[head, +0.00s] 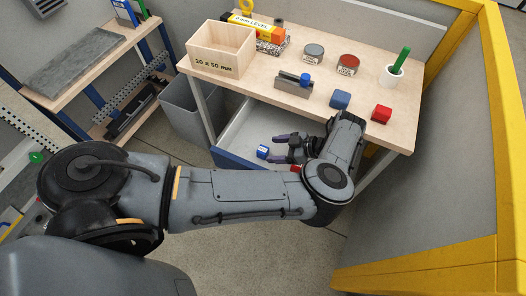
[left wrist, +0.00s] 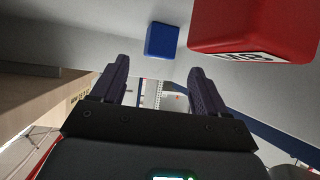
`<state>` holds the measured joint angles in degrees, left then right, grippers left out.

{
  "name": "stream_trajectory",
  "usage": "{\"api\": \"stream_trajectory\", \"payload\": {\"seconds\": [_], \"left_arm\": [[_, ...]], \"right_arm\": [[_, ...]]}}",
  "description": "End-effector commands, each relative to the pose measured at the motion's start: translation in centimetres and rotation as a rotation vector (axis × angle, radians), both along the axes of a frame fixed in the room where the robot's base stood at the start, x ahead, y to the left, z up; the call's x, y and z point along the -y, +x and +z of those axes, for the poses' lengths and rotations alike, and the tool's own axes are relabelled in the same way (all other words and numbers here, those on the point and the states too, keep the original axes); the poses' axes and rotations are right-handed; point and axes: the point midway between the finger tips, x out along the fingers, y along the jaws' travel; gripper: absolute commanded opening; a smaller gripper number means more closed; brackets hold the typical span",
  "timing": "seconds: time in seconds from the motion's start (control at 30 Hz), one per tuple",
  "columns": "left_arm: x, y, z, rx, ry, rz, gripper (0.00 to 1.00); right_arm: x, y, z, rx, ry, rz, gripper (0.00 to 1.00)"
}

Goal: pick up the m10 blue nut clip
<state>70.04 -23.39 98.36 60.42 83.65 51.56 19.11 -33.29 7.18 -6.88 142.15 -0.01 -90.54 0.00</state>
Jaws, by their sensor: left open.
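A small blue block (head: 262,152) with a white label, likely the blue nut clip, lies in the open drawer below the workbench. It also shows in the left wrist view (left wrist: 161,40), beyond and between my fingertips and clear of them. My left gripper (head: 276,147) is open and empty over the drawer, just right of the blue block. In the left wrist view its two dark fingers (left wrist: 158,75) stand wide apart. I cannot read the size on the blue block. My right gripper is not in view.
A red block (head: 295,168) lies in the drawer (head: 232,139) near my wrist and shows large in the left wrist view (left wrist: 250,25). On the benchtop stand another blue block (head: 340,99), a red block (head: 381,114), a wooden box (head: 218,61) and tins.

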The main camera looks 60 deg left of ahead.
Motion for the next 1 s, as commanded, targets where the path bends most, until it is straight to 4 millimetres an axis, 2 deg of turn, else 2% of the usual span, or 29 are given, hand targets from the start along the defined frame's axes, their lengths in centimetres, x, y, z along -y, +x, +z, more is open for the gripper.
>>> {"api": "stream_trajectory", "payload": {"seconds": [0.13,0.3,0.63,1.0], "left_arm": [[-1.3,-1.2,-1.3,-0.004,0.003,0.001,0.74],[-2.3,-2.3,-2.1,-0.003,0.002,0.001,0.74],[-2.6,-2.6,-2.4,-0.001,0.001,0.0,0.74],[-2.6,-2.6,-2.4,-0.001,0.001,0.0,0.19]], "right_arm": [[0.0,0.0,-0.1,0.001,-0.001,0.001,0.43],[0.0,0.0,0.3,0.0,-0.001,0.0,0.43],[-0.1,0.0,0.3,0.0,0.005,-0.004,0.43],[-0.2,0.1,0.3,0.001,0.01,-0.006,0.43]]}}
